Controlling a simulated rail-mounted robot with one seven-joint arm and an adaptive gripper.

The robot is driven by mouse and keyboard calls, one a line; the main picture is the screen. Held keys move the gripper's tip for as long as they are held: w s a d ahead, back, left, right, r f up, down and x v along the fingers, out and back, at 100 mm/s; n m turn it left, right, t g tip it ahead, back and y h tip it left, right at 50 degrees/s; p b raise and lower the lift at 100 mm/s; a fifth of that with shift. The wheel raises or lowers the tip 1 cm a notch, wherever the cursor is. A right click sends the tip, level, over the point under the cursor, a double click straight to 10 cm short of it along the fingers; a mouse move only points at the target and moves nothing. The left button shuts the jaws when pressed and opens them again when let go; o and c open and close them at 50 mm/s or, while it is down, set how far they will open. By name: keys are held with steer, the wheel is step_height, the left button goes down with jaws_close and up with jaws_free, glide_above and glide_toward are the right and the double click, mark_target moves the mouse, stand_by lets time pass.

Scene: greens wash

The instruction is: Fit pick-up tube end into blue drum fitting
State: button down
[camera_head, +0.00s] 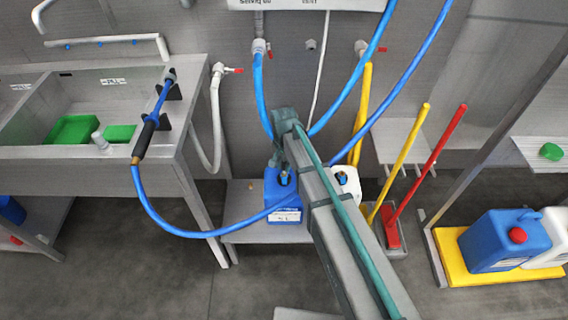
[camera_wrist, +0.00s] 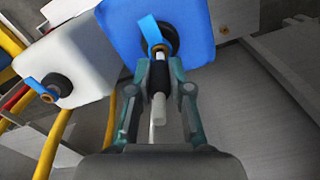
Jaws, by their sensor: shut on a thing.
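The blue drum (camera_head: 283,212) with a white label stands on a low shelf below the wall hoses. It also fills the top of the wrist view (camera_wrist: 112,28), with a black round fitting (camera_wrist: 168,36) and a blue strip across it. My gripper (camera_wrist: 163,70) is shut on the pick-up tube end (camera_wrist: 158,106), a thin piece with a pale and a dark part. The fingertips are close to the fitting. I cannot tell whether the tube end touches it or is in it. In the head view my arm hides much of my gripper (camera_head: 281,163).
A white drum (camera_head: 346,186) stands right beside the blue one, with its own fitting (camera_wrist: 52,86). Blue hoses (camera_head: 350,95) hang around my arm. Yellow and red-handled tools (camera_head: 430,165) lean to the right. A sink (camera_head: 90,110) is at left; more drums (camera_head: 505,242) stand on a yellow tray.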

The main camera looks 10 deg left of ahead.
steer(key=shift+f, duration=0.75)
steer(key=c, duration=1)
jaws_free()
step_height(320, 180, up, 12)
steer(key=shift+f, duration=0.1)
steer(key=s+d+f+n, duration=0.1)
steer(key=s+d+f, duration=0.45)
steer(key=d, duration=0.35)
steer(key=s+d+f, duration=0.4)
steer(key=d+f, duration=0.2)
steer(key=d, duration=0.4)
steer(key=s+d+f+n, duration=0.1)
steer(key=s+d+f, duration=0.45)
steer(key=d, duration=0.35)
steer(key=s+f+g+p, duration=0.1)
steer(key=s+f, duration=0.3)
steer(key=s, duration=0.5)
steer(key=s+f+g+p, duration=0.1)
steer(key=s+f+g, duration=0.2)
steer(key=s, duration=0.7)
steer(key=s+f+g+p, duration=0.2)
steer(key=s+f, duration=0.5)
steer(key=s, duration=0.2)
steer(key=shift+s+f+g, duration=0.2)
steer(key=shift+s+g, duration=0.05)
steer(key=shift+g, duration=0.15)
